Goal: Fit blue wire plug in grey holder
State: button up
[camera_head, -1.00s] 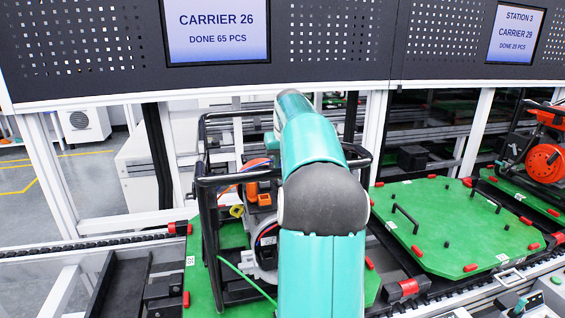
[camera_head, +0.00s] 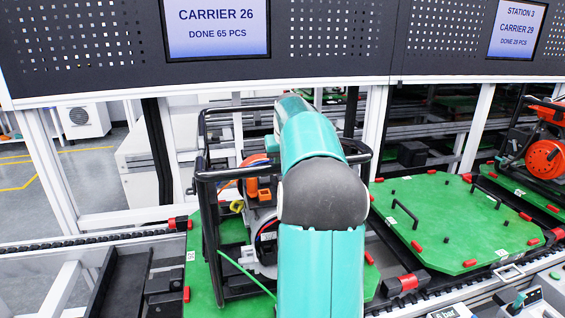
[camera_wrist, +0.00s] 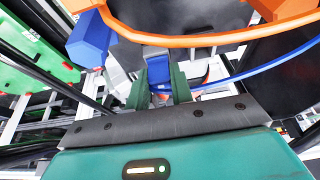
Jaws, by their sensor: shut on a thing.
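In the wrist view, my gripper (camera_wrist: 160,88) has its two green fingers closed on a blue plug (camera_wrist: 158,68). A blue wire (camera_wrist: 255,78) curves away to the right from near the fingers. A second blue block (camera_wrist: 91,40) sits at the upper left, apart from the fingers. A light grey piece (camera_wrist: 118,80) shows just left of the plug; I cannot tell whether it is the grey holder. In the head view, my arm hides the gripper and the plug.
A black tube frame (camera_head: 207,225) surrounds the machine on a green pallet (camera_head: 200,270). An orange hose (camera_wrist: 210,38) arcs across the top of the wrist view, close to the plug. An empty green pallet (camera_head: 455,240) lies at the right. A thin green wire (camera_head: 245,270) crosses the frame.

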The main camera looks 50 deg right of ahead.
jog(key=o, duration=1)
jog(key=shift+o, duration=0.2)
jog(key=v, duration=1.3)
jog(key=shift+a+r, duration=0.15)
jog(key=shift+r, duration=0.25)
jog(key=shift+s, duration=0.1)
